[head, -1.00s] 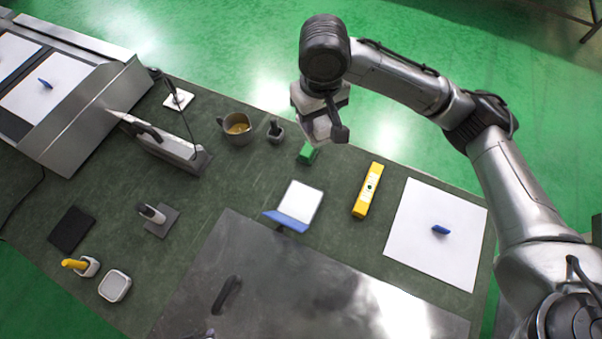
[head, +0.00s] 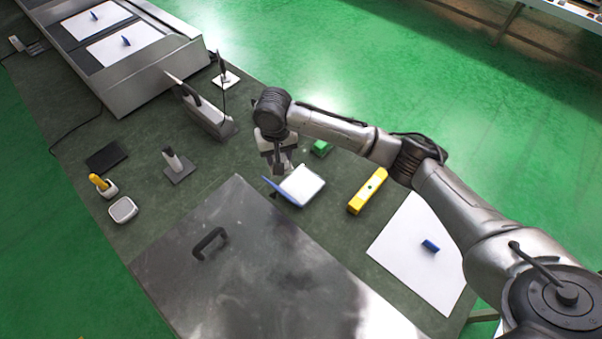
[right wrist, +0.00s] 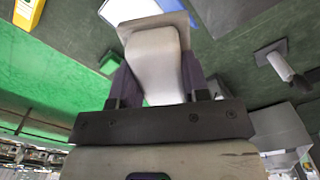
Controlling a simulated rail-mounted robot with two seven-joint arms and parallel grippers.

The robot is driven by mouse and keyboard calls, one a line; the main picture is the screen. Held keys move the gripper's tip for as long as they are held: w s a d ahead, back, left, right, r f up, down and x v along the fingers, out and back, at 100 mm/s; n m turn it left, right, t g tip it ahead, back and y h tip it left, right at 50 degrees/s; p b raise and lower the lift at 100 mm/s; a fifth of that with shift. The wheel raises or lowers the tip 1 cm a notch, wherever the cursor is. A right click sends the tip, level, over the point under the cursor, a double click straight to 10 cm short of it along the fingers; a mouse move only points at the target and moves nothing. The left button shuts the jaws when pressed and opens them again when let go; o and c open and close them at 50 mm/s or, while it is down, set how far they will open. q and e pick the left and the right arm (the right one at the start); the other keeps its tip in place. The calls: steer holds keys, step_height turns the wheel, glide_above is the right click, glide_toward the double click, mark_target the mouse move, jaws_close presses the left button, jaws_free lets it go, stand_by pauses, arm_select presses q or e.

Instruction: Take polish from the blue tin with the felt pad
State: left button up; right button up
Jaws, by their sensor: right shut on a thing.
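The likely blue tin is a square with a pale flat surface (head: 303,184) and a blue strip along its left edge, on the green-grey bench top. Its pale face and blue edge also show at the top of the right wrist view (right wrist: 128,9). My right gripper (head: 278,168) is just behind and left of it. In the right wrist view it is shut on a pale block-like handle with a flat beige plate at its end (right wrist: 157,24), which looks like the felt pad. I cannot tell whether the plate touches the tin. My left gripper is not in view.
A green block (head: 321,147) and a yellow bar (head: 368,190) stand behind and right. A white sheet (head: 405,270) lies right. A steel plate with a handle (head: 260,280) covers the front. A grey upright tool (head: 172,160) stands left. Bare bench lies left of the tin.

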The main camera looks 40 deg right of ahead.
steer(key=w+d+f+m, duration=0.15)
steer(key=d+f, duration=0.35)
steer(key=f, duration=0.5)
steer(key=m+b, duration=0.2)
glide_toward(302, 184)
steer(key=shift+f+n+b, duration=0.25)
steer(key=shift+f+b, duration=0.6)
steer(key=shift+b, duration=0.35)
step_height(302, 184, down, 3)
steer(key=b, duration=0.3)
steer(key=shift+r, duration=0.2)
arm_select(q)
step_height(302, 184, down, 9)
steer(key=b, duration=0.1)
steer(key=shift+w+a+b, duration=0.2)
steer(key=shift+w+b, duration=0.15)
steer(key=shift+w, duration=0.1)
arm_select(e)
steer(key=shift+f, duration=0.4)
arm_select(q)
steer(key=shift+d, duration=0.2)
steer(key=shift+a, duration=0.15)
arm_select(e)
steer(key=shift+f, duration=0.55)
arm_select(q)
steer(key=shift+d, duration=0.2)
